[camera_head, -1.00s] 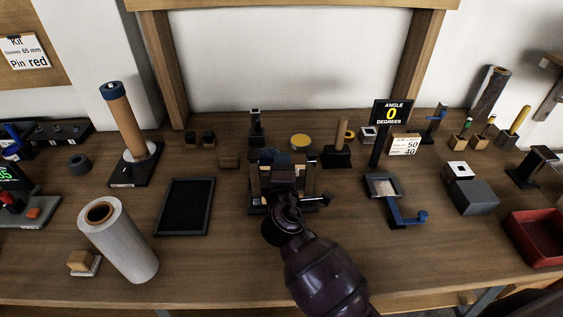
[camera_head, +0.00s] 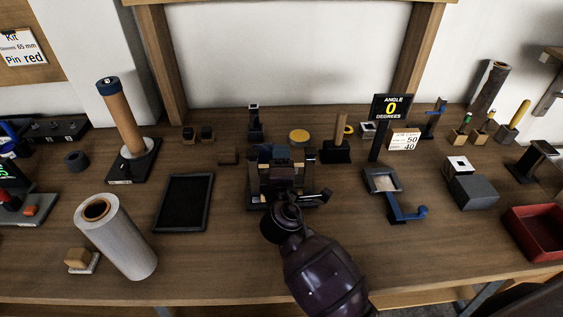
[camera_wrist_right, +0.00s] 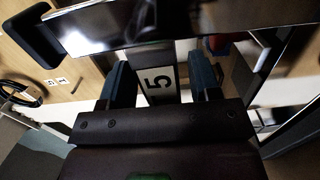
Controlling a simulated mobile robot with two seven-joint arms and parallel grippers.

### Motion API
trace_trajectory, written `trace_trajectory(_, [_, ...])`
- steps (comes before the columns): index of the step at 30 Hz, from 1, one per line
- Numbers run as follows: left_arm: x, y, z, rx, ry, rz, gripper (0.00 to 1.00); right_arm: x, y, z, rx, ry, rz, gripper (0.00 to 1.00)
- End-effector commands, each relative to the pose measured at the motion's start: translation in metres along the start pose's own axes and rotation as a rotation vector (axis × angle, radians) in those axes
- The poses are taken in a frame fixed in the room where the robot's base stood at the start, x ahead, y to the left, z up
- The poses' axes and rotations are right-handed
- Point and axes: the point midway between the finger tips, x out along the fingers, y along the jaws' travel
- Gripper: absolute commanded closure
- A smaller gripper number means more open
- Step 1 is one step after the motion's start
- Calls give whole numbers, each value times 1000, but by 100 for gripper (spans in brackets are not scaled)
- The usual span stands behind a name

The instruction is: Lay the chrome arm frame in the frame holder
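My right gripper (camera_head: 280,152) is over a dark fixture (camera_head: 255,190) at the middle of the bench, and hides much of it. In the right wrist view its two blue-tipped fingers (camera_wrist_right: 162,82) stand apart, so it looks open. A glossy chrome bar (camera_wrist_right: 150,22) crosses the top of that view just beyond the fingertips, with a black pad (camera_wrist_right: 35,35) at its left end; it looks like the chrome arm frame. Whether the bar touches the fingers cannot be told. I cannot single out the frame holder.
A black tray (camera_head: 184,203) lies left of the fixture. A white roll (camera_head: 118,238) stands front left. A crank device (camera_head: 384,182) with an angle sign (camera_head: 391,110) reading 0 is to the right. A red bin (camera_head: 538,232) is at far right. The front centre-left bench is clear.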

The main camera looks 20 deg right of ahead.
Motion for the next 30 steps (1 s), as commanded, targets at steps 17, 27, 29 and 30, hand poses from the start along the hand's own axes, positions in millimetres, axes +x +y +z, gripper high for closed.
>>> trace_trajectory(17, [1, 0, -5, 0, 10, 1, 47, -52, -2, 0, 1, 0, -5, 43])
trace_trajectory(27, [4, 2, -7, 0, 15, 3, 47, -100, -1, 0, -1, 0, -2, 43])
trace_trajectory(29, [4, 2, -7, 0, 14, 3, 47, -104, -1, 0, -1, 0, -2, 43])
trace_trajectory(30, [4, 2, -6, 0, 13, 3, 47, -106, -1, 0, 0, 0, -2, 43])
